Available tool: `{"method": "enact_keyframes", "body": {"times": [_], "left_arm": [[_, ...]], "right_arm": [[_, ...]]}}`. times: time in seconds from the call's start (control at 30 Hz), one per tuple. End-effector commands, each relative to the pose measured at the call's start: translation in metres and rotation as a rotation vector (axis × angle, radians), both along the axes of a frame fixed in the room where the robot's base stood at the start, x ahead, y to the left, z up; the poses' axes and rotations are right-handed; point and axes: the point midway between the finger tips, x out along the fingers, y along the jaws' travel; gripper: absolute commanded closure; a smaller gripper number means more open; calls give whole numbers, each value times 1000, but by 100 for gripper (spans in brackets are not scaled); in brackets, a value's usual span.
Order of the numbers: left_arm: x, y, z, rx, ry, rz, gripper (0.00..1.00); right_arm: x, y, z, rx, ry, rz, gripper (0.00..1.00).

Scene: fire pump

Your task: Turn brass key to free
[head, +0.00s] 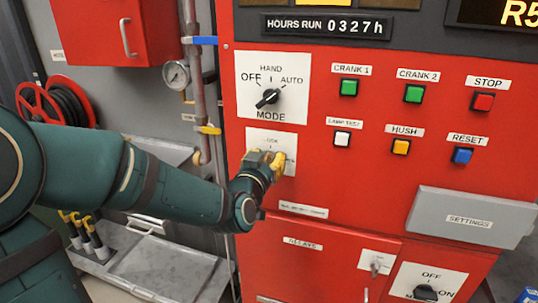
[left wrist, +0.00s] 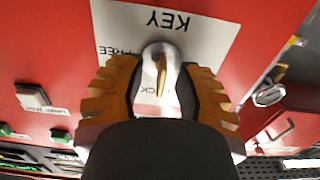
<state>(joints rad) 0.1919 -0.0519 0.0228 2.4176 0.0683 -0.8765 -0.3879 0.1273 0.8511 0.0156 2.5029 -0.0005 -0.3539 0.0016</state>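The brass key (left wrist: 161,76) sits in a round silver lock barrel (left wrist: 160,52) on a white plate on the red panel. In the left wrist view the plate reads KEY, upside down, with FREE and a partly hidden word ending in CK. The key's bow stands about upright in that view. My left gripper (head: 269,166) is at this plate (head: 266,141) in the head view and hides the key there. In the left wrist view the yellow fingers of my left gripper (left wrist: 160,95) stand apart, one each side of the key, with a gap showing. My right gripper is not in view.
The mode knob (head: 267,98) is just above the key plate. Buttons, including the white lamp test one (head: 342,138), lie to the right. A grey settings cover (head: 470,217) juts out lower right. A pipe (head: 196,100) and gauge (head: 176,74) stand left of the panel.

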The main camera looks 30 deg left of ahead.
Motion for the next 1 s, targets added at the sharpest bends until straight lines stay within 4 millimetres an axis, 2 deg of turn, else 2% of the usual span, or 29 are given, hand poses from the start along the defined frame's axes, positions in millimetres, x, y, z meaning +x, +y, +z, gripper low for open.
{"method": "enact_keyframes", "body": {"times": [0.23, 0.27, 0.33, 0.37, 0.77, 1.0], "left_arm": [[0, 0, 0, 0, 0, 0, 67], [0, 0, 0, 0, 0, 0, 70], [0, 0, 0, 0, 0, 0, 95], [0, 0, 0, 0, 0, 0, 100], [0, 0, 0, 22, 5, 0, 100], [0, -1, -1, 133, 31, 0, 100]], "right_arm": [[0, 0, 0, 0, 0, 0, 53], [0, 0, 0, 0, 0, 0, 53], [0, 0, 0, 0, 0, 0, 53], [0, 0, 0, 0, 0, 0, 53], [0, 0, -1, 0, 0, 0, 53], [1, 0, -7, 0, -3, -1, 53]]}}
